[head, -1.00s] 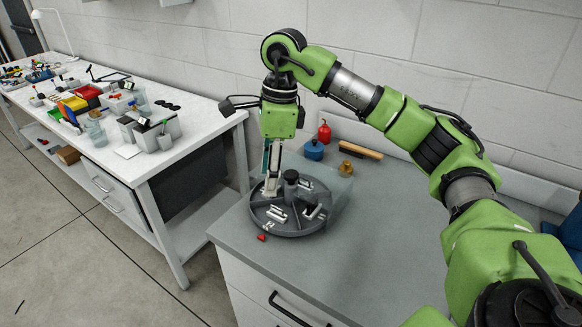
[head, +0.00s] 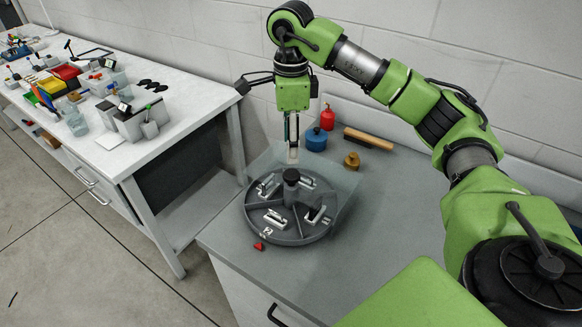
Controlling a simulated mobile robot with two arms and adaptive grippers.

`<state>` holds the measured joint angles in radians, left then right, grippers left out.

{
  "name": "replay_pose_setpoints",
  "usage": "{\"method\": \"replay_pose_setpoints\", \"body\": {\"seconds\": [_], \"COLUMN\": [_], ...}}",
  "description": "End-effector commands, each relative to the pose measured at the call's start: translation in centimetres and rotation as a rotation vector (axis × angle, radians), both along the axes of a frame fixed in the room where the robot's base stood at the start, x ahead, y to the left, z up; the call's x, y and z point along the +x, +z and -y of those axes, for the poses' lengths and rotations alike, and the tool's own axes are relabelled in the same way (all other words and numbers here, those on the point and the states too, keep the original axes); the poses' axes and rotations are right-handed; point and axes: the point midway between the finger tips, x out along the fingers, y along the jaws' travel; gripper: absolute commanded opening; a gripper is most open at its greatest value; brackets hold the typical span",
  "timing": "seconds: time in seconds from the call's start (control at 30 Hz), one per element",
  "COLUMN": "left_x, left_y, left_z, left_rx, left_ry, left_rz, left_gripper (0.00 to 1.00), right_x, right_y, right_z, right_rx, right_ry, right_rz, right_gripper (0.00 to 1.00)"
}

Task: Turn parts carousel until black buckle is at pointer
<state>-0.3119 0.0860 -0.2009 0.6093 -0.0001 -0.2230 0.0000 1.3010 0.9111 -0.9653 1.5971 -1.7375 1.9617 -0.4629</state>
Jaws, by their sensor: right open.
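The parts carousel (head: 247,218) is a round dark grey tray with divided compartments on the grey counter. A black knob (head: 291,177) stands at its middle. Silvery parts lie in several compartments, such as one at the front (head: 274,218) and one at the right (head: 318,215). I cannot make out which part, if any, is the black buckle. A small red pointer (head: 259,246) sits at the tray's front left edge. My right gripper (head: 292,153) is open, points down and hangs above the back of the carousel, behind the knob. My left gripper is not in view.
A clear panel (head: 345,190) stands by the carousel's back and right. Behind are a blue pot (head: 316,139), a red bottle (head: 327,117), a brass-coloured item (head: 352,161) and a wooden-backed brush (head: 369,138). A cluttered white bench (head: 185,115) is left. The counter's right is clear.

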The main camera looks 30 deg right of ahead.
Motion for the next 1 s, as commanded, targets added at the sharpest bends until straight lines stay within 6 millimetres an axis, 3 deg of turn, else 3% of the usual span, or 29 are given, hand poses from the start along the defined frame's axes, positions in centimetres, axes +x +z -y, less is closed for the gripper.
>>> {"method": "replay_pose_setpoints", "body": {"seconds": [0.17, 0.4, 0.57, 0.83, 0.87, 1.0], "left_x": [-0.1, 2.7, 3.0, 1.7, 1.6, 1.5], "left_y": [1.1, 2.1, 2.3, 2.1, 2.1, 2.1], "left_z": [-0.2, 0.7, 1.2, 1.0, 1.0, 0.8], "left_rx": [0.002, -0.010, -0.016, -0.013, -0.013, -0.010], "left_ry": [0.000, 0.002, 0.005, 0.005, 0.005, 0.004], "left_rz": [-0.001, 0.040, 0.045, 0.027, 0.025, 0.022], "left_gripper": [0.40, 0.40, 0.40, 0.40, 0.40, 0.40], "right_x": [-0.1, 0.0, 0.0, 0.0, 0.0, 0.0], "right_y": [-3.7, -7.3, -8.4, -8.7, -8.6, -8.6], "right_z": [0.0, 0.1, 0.0, 0.0, 0.0, 0.0], "right_rx": [0.000, 0.000, 0.001, 0.000, 0.000, 0.000], "right_ry": [0.000, 0.000, 0.000, 0.000, 0.000, 0.000], "right_rz": [-0.004, -0.001, 0.000, 0.001, 0.001, 0.001], "right_gripper": [0.47, 0.47, 0.47, 0.47, 0.44, 0.08]}}
